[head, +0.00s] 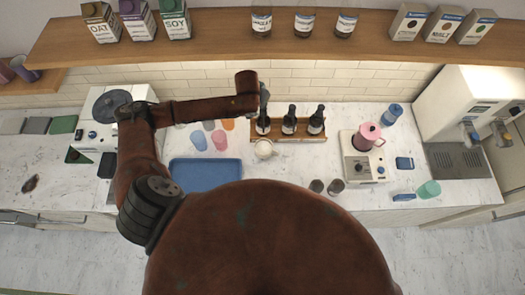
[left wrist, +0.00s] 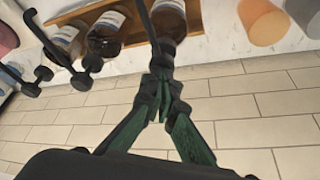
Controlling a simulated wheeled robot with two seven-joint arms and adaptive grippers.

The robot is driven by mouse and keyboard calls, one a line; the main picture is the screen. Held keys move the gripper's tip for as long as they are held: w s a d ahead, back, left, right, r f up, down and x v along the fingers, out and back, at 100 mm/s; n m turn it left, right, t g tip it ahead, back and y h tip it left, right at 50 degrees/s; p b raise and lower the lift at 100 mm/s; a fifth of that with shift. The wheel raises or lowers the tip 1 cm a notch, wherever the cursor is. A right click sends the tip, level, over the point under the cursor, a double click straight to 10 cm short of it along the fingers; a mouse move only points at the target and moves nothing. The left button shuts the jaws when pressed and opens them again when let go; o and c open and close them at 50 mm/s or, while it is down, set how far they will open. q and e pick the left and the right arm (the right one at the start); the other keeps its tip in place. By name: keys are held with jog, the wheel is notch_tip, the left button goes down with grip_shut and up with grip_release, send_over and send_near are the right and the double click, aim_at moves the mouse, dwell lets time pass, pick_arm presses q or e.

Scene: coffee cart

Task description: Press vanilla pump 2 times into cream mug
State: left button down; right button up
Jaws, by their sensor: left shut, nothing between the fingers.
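Several dark pump bottles stand in a row in a wooden rack (head: 290,138) by the back wall. The leftmost bottle (head: 263,127) has my left gripper (head: 264,97) right above it. The bottle labels are too small to read, so I cannot tell which is vanilla. The cream mug (head: 264,149) stands upright on the counter just in front of that leftmost bottle. In the left wrist view my left gripper (left wrist: 163,82) is shut and empty, its fingertips at the pump top of the nearest bottle (left wrist: 169,18). I cannot tell whether they touch. My right gripper is not in view.
The middle bottle (head: 289,122) and right bottle (head: 316,123) stand close beside. A blue tray (head: 205,174) and coloured cups (head: 219,140) lie left. A grinder-like machine (head: 362,158) with a pink pitcher (head: 367,136) stands right. A wooden shelf (head: 220,45) runs above.

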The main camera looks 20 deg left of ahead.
pick_arm(q)
jog(key=shift+s+f, duration=0.1)
jog(key=shift+f, duration=0.25)
jog(key=shift+r+p, duration=0.3)
jog(key=shift+r, duration=1.2)
jog(key=shift+r, duration=3.05)
